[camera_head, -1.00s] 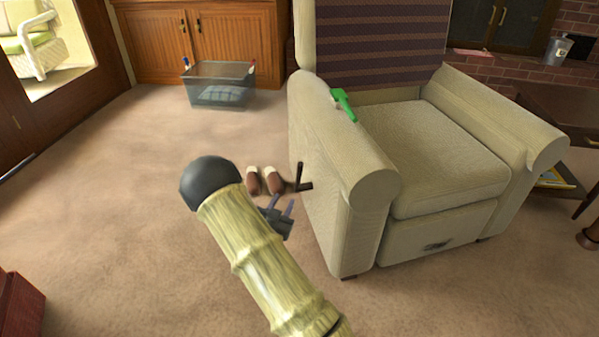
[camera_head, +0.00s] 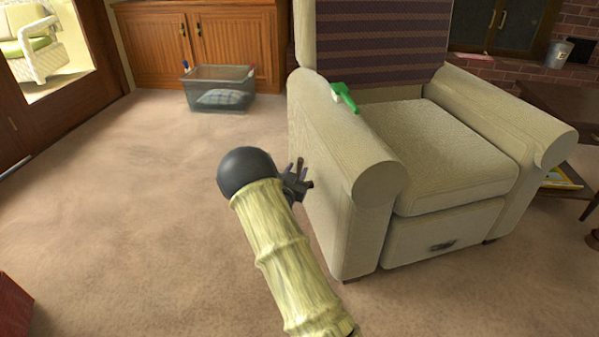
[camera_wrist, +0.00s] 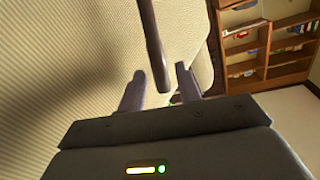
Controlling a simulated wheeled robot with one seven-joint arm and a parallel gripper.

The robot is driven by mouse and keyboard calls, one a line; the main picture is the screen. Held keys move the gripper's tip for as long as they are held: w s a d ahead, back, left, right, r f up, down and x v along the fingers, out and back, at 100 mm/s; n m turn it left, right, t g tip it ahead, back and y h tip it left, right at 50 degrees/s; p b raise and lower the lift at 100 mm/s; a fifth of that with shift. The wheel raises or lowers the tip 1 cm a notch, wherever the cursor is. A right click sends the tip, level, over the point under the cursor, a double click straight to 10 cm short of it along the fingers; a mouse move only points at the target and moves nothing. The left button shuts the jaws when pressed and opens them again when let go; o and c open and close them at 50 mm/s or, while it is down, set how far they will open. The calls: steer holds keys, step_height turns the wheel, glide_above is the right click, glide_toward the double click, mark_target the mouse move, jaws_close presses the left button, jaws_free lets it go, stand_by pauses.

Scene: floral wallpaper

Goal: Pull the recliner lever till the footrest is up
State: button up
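The beige recliner (camera_head: 345,220) stands at the right in the head view. Its footrest panel (camera_head: 445,232) is down, flat against the front. My gripper (camera_head: 298,173) is beside the recliner's left side panel, below the armrest. In the wrist view, the dark lever (camera_wrist: 153,45) comes down from the top and ends between the two fingers of my gripper (camera_wrist: 159,72). The fingers are open, with a gap on each side of the lever. In the head view, my gripper and the lever overlap, so contact is hard to tell.
A green object (camera_head: 345,97) lies on the near armrest. A clear bin (camera_head: 219,88) with a cushion stands before the wooden cabinet (camera_head: 200,42). A dark side table (camera_head: 560,105) is right of the recliner. Open carpet (camera_head: 130,210) lies left of my arm.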

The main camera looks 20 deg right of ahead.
mark_target(298, 167)
steer(key=shift+b+x, duration=0.55)
steer(key=shift+x, duration=1.2)
steer(key=shift+c, duration=0.4)
jaws_close()
steer(key=shift+w+a, duration=0.1)
